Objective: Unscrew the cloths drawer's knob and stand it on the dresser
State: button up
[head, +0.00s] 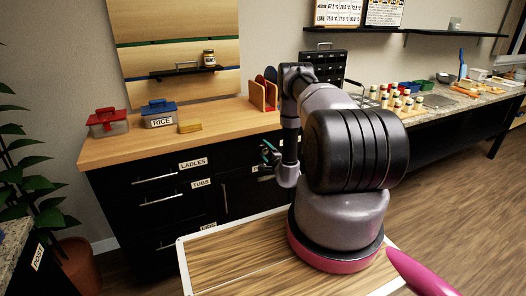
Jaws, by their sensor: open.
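The black dresser (110,205) with a wooden top (115,150) stands across the room from me. Its drawers show labels reading LADLES (193,163) and TUBS (201,183), with bar handles. No label reading cloths can be made out, and no round knob is clearly seen; my arm covers part of the dresser's right side. My gripper (268,153), with teal fingertips, is open in front of the dresser's upper right front, below the top edge. Nothing shows between its fingers, and I cannot tell whether it touches the front.
On the dresser top stand a red-lidded box (108,123), a blue-lidded box labelled RICE (160,115), a yellow block (190,127) and a wooden rack (263,95). The top is bare along its front left. A plant stands left.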

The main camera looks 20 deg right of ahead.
jog(key=shift+m, duration=0.9)
jog(key=m, duration=0.5)
jog(key=shift+m, duration=0.3)
jog(key=m, duration=0.3)
jog(key=shift+m, duration=0.4)
jog(key=m, duration=0.4)
grip_shut()
jog(key=n, duration=0.4)
jog(key=shift+a+n, duration=0.1)
jog(key=shift+n, duration=0.6)
jog(key=n, duration=0.3)
